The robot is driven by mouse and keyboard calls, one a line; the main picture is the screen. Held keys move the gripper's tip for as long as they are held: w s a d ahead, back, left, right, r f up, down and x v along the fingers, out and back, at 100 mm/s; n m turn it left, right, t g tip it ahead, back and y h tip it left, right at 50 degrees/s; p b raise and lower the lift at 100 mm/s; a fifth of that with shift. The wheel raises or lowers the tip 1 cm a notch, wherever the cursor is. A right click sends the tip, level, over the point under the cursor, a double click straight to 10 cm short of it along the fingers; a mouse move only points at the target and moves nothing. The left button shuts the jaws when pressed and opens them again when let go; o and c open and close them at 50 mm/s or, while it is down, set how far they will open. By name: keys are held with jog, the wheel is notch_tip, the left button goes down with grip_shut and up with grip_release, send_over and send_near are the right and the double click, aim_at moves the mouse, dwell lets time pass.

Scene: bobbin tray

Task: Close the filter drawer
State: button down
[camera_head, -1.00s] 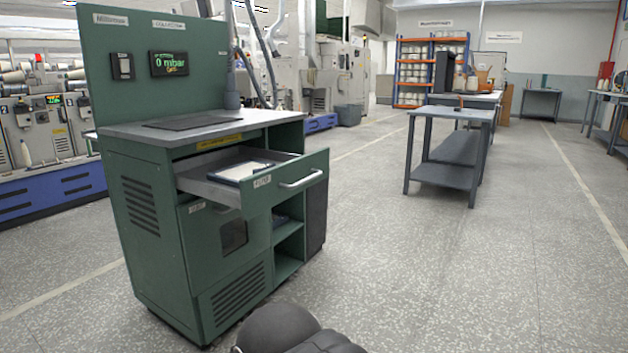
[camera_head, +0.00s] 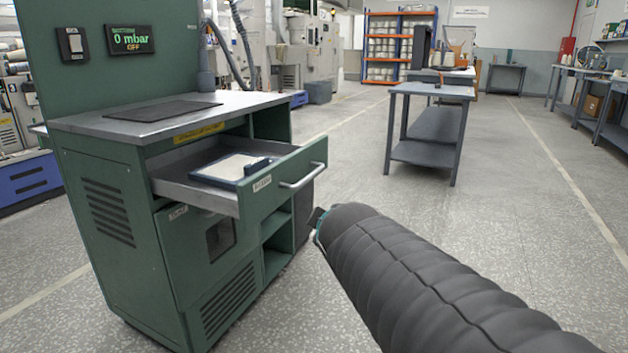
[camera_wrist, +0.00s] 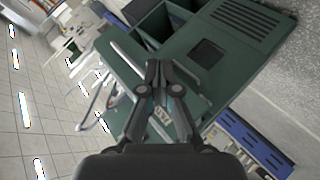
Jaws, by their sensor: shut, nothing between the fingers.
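The filter drawer (camera_head: 262,203) of the green cabinet stands pulled out in the head view, with a silver bar handle (camera_head: 303,177) on its front. A blue-framed filter with a pale face (camera_head: 238,167) lies inside it. The drawer's labelled green front (camera_wrist: 122,72) also shows in the wrist view, behind my fingers. My gripper (camera_wrist: 157,64) is shut and empty, its fingertips in front of the drawer front near the handle. I cannot tell if they touch it. In the head view my sleeved arm ends just right of and below the handle; the fingers are mostly hidden.
The cabinet top (camera_head: 175,117) carries a dark mat (camera_head: 163,110). A panel above has a display (camera_head: 130,39) reading 0 mbar, OFF. A grey table (camera_head: 432,90) stands behind to the right. The floor between is clear.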

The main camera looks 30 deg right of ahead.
aim_at(305, 183)
jog(key=w+d+r+n+t+y+p, duration=0.1)
jog(key=w+d+r+n+t, duration=0.2)
jog(key=w+d+r+n, duration=0.4)
jog(key=w+d+r+n+t+y, duration=0.25)
jog(key=w+r+n, duration=0.2)
jog(key=n, duration=0.45)
jog(key=s+d+f+n+g+y+p, duration=0.1)
jog(key=s+f+n+g+y, duration=0.2)
jog(key=n, duration=0.4)
jog(key=s+d+f+n+y, duration=0.1)
jog(key=d+f+n+y, duration=0.1)
jog(key=n+y, duration=0.35)
jog(key=s+d+f+n+g+y+p, duration=0.1)
jog(key=f+n+g+y, duration=0.15)
jog(key=n, duration=0.55)
jog(key=shift+t, duration=0.5)
jog(key=x, duration=1.3)
jog(key=shift+w+a+f+p, duration=0.15)
jog(key=shift+f+p, duration=0.1)
jog(key=shift+p, duration=0.05)
